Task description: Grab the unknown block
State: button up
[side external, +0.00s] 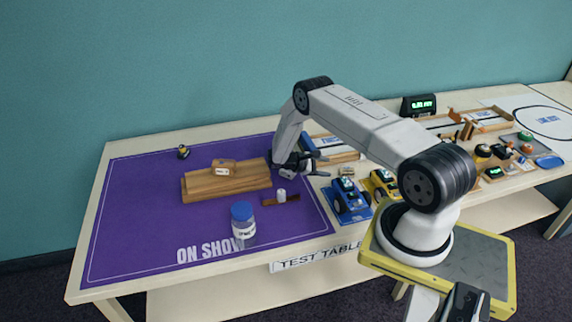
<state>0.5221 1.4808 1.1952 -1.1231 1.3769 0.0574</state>
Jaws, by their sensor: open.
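A small tan block with a pale label (223,168) lies on top of a wooden board (205,188) on the purple mat. Another small light block with a dark-marked label (346,170) sits to the right of my gripper, behind the blue toy vehicle. The labels are too small to read, so I cannot tell which block is the unknown one. My gripper (319,164) is open, its dark fingers pointing right. It is above the mat's right edge, to the right of the board. I see nothing between the fingers.
A blue-capped jar (243,225) and a small white cylinder on a brown strip (281,196) stand on the mat (130,225). A blue vehicle (352,205) and a yellow one (382,184) stand right of the mat. The mat's left part is mostly clear.

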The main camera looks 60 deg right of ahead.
aim_at(349, 170)
jog(key=shift+s+d+f, duration=0.2)
jog(key=shift+d, duration=0.05)
jog(key=shift+x, duration=1.3)
jog(key=shift+x, duration=2.55)
jog(key=shift+c, duration=0.2)
grip_shut()
